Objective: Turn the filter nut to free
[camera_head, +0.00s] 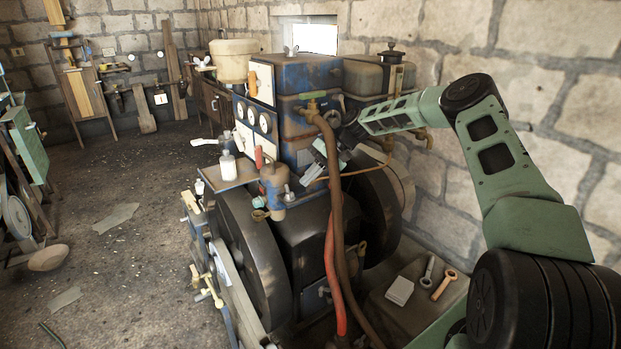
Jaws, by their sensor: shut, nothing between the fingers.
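My gripper (312,173) is at the end of the green arm, in front of the blue engine block and partly behind the brown hose. It is small in this view; its fingers are shut and hold nothing. A rusty canister (272,184), which looks like a filter housing, stands left of my gripper, with a visible gap between them. A small grey nut-like part (289,193) sits on the canister's right side. I cannot tell for sure whether it is the filter nut. Another grey wing-shaped piece (291,51) sits on top of the engine block, well above my gripper.
A brown hose (335,190) and a red hose (331,270) hang close to my gripper. Large dark flywheels (252,260) flank the engine. A small shelf (230,175) holds a white bottle (227,165). Wrenches (444,284) lie lower right. The floor at left is mostly open.

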